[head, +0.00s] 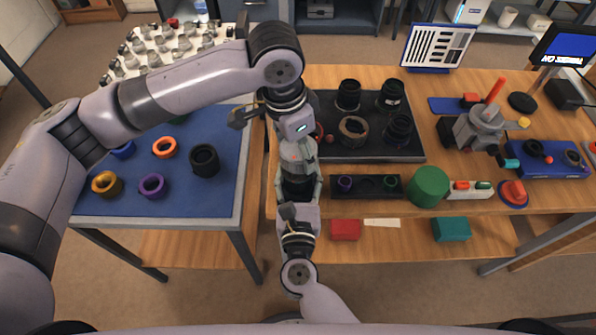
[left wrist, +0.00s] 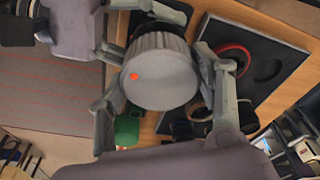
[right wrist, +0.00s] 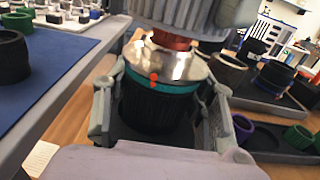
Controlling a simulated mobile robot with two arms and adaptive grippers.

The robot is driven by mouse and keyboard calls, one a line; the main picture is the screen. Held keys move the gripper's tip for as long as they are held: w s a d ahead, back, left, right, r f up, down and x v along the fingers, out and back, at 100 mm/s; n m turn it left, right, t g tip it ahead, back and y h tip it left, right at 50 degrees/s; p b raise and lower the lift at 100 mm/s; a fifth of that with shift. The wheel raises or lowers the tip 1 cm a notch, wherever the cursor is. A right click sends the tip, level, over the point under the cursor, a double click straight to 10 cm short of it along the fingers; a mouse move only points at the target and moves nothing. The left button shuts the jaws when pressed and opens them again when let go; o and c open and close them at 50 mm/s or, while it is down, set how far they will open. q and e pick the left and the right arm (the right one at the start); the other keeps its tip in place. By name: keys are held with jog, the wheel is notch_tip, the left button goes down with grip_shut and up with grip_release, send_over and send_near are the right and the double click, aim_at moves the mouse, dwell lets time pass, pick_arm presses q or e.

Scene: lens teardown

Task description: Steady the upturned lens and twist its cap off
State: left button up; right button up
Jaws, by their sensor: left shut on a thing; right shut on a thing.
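The lens (head: 298,188) stands upright at the near table edge. In the right wrist view its black barrel (right wrist: 155,110) has a teal ring, a red dot and a silver mount on top. My right gripper (head: 299,183) is shut on the barrel, one finger on each side. The grey ribbed cap (right wrist: 200,12) is above the mount, with a copper-coloured band (right wrist: 172,40) showing between them. My left gripper (head: 300,140) is shut on the cap from above. The left wrist view shows the cap's flat face (left wrist: 160,82) with an orange dot. Threads are not visible.
A dark tray (head: 375,155) with several black lens parts lies to the right. A black slotted holder (head: 366,196) and a green cylinder (head: 428,186) are nearer. A blue mat (head: 215,197) with coloured rings is at left. A red block (head: 345,230) sits on the lower shelf.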

pick_arm(q)
jog(key=shift+r, duration=2.25)
pick_arm(e)
jog(key=o, duration=1.6)
jog(key=shift+o, duration=0.2)
jog(key=shift+s, duration=0.1)
pick_arm(q)
jog(key=shift+f, duration=0.2)
pick_arm(e)
jog(key=shift+s+r, duration=0.35)
jog(key=shift+s, duration=1.15)
jog(key=shift+s+r, duration=0.3)
jog(key=shift+s, duration=1.15)
jog(key=shift+s+r, duration=0.35)
jog(key=shift+s, duration=1.15)
